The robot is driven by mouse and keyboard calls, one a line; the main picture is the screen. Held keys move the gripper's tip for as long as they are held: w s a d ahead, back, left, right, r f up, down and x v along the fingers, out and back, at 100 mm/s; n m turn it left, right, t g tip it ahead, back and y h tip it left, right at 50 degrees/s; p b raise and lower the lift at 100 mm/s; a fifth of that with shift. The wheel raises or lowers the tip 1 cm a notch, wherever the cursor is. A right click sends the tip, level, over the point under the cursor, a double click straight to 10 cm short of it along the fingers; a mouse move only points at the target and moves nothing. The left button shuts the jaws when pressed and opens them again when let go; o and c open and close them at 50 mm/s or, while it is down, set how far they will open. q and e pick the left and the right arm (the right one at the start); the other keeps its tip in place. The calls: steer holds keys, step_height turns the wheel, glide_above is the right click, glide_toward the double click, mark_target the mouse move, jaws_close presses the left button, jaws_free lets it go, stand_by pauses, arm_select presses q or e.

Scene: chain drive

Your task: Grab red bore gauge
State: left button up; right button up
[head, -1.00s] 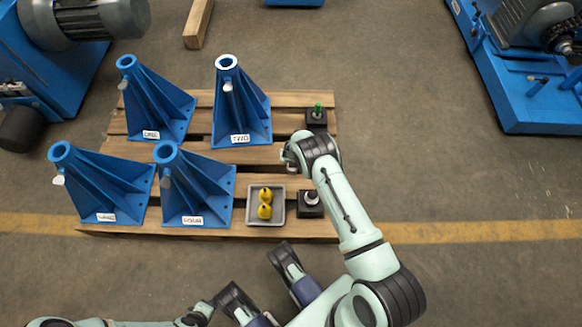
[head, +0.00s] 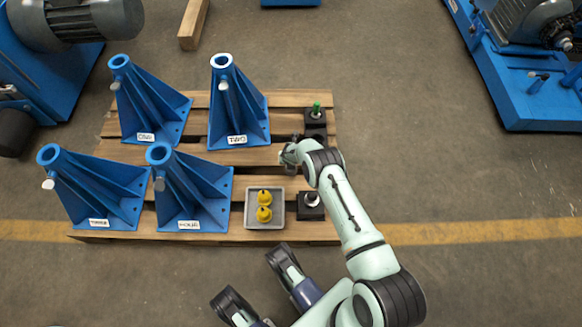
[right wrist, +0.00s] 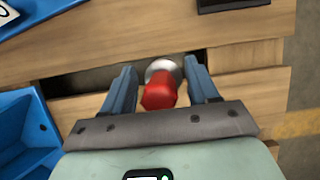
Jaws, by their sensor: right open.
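The red bore gauge (right wrist: 158,95) shows in the right wrist view as a red handle with a round silver part beyond it. It lies between the two blue-grey fingers of my right gripper (right wrist: 160,68), with a small gap on each side. My right gripper is open and not closed on it. In the head view my right gripper (head: 287,156) is over the right side of the pallet, and my own arm hides the red gauge there.
The wooden pallet (head: 285,98) holds several blue bearing stands (head: 236,110) and a grey tray (head: 265,222) with yellow parts. A green-topped gauge (head: 316,108) stands in a black block behind my wrist. Another black block (head: 311,212) with a silver part stands in front.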

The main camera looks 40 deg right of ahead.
jaws_close()
stand_by(1.2)
steer(key=shift+w+r, duration=0.1)
steer(key=shift+r, duration=0.05)
